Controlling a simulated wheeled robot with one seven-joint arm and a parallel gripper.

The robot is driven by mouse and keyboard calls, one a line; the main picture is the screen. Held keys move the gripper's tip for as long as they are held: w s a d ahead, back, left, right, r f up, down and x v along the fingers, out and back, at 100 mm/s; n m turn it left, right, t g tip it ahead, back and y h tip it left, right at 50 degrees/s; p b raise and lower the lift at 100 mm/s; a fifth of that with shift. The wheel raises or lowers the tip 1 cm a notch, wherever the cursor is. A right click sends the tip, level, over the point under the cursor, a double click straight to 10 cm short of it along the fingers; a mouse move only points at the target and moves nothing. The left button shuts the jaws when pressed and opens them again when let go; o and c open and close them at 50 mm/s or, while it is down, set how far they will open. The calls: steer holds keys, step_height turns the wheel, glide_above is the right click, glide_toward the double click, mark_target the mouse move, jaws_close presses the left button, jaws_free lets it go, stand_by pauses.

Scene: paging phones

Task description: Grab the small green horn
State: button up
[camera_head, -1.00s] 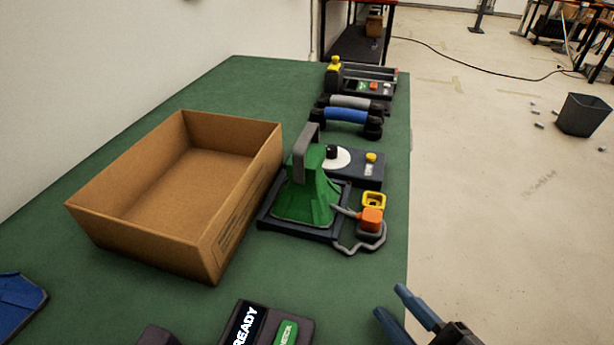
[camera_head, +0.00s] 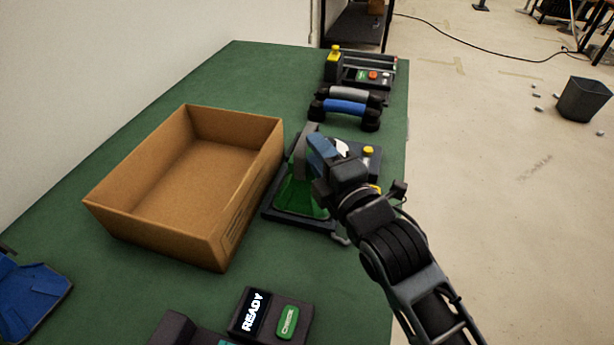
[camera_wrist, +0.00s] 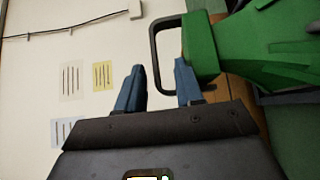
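The green horn (camera_head: 295,195) stands on a dark base on the green table, right of the cardboard box. Its grey handle (camera_head: 306,142) rises at the top, and my gripper (camera_head: 318,146) is beside it, covering part of the horn. In the wrist view the horn's green body (camera_wrist: 275,40) fills the upper right. The dark loop handle (camera_wrist: 153,50) shows just beyond my gripper's blue fingers (camera_wrist: 159,68). The fingers are apart, with the handle's outer bar seen in the gap between them. I cannot tell whether a finger touches the handle or horn.
The open cardboard box (camera_head: 225,250) stands close left of the horn. A unit with a yellow knob (camera_head: 368,151) is behind my wrist. Blue and grey handsets (camera_head: 345,106) lie farther back. A READY device (camera_head: 270,315) lies in front.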

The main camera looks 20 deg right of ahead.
steer(key=w, duration=0.3)
steer(key=w+p, duration=0.1)
steer(key=shift+w+d+r, duration=0.1)
steer(key=shift+w+r, duration=0.1)
steer(key=shift+r, duration=0.15)
steer(key=shift+w, duration=0.45)
jaws_close()
stand_by(0.7)
